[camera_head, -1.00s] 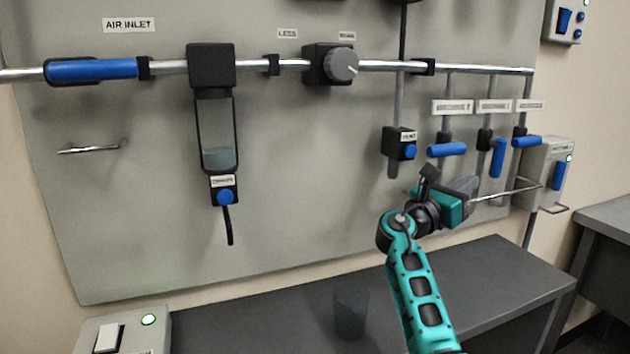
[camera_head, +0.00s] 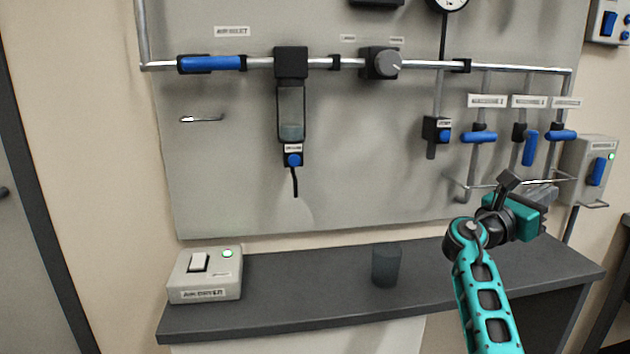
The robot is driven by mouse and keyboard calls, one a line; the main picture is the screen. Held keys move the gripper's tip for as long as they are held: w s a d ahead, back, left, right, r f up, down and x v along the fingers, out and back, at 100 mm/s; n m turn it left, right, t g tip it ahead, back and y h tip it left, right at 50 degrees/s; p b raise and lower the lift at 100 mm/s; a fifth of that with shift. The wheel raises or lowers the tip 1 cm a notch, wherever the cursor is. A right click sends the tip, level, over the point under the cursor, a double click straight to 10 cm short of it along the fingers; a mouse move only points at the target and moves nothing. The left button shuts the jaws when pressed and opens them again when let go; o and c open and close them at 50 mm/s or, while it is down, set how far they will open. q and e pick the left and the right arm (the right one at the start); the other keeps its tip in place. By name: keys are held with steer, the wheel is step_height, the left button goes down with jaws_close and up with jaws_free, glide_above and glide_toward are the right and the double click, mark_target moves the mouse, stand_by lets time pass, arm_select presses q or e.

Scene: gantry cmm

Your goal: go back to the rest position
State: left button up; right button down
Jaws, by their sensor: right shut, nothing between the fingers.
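My right gripper (camera_head: 548,195) is at the right of the head view, at the end of my teal right arm. It is shut with nothing held. It shows in front of the lower right of the grey wall panel, just below the blue-handled valves and above the bench top. I cannot tell how far it is from the panel or from the thin rail behind it. My left gripper is not in view.
A dark bench (camera_head: 310,286) runs below the panel (camera_head: 385,180). It carries an air dryer box (camera_head: 205,274) with a green light and a dark translucent cup (camera_head: 386,266). A switch box (camera_head: 590,170) is close to my right gripper. The bench between box and cup is clear.

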steer(key=a+f+m+t+y+p, duration=0.1)
steer(key=a+f+t+y, duration=0.15)
steer(key=f, duration=0.55)
steer(key=a+f+t+y, duration=0.2)
steer(key=f+t+y, duration=0.15)
steer(key=f, duration=0.45)
steer(key=s+a+f+m+y+p, duration=0.1)
steer(key=s+a+f+m+y, duration=0.1)
steer(key=s+a+f+y, duration=0.3)
steer(key=s+a+f+m+y+p, duration=0.1)
steer(key=s+a+f+m+y, duration=0.15)
steer(key=f, duration=0.45)
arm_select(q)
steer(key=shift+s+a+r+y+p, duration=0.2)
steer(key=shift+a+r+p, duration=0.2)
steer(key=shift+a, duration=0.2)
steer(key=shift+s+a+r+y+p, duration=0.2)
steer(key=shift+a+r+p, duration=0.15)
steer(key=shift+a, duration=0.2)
arm_select(e)
steer(key=s+a+f+m+y, duration=0.3)
steer(key=s+a+m, duration=0.3)
steer(key=s, duration=0.3)
steer(key=s+a+f+m+g+y, duration=0.1)
steer(key=s+a+f+m+y, duration=0.3)
steer(key=s+a+m, duration=0.3)
steer(key=s+a+y, duration=0.1)
steer(key=s+a, duration=0.1)
steer(key=shift+s+y, duration=0.35)
steer(key=shift+s, duration=0.05)
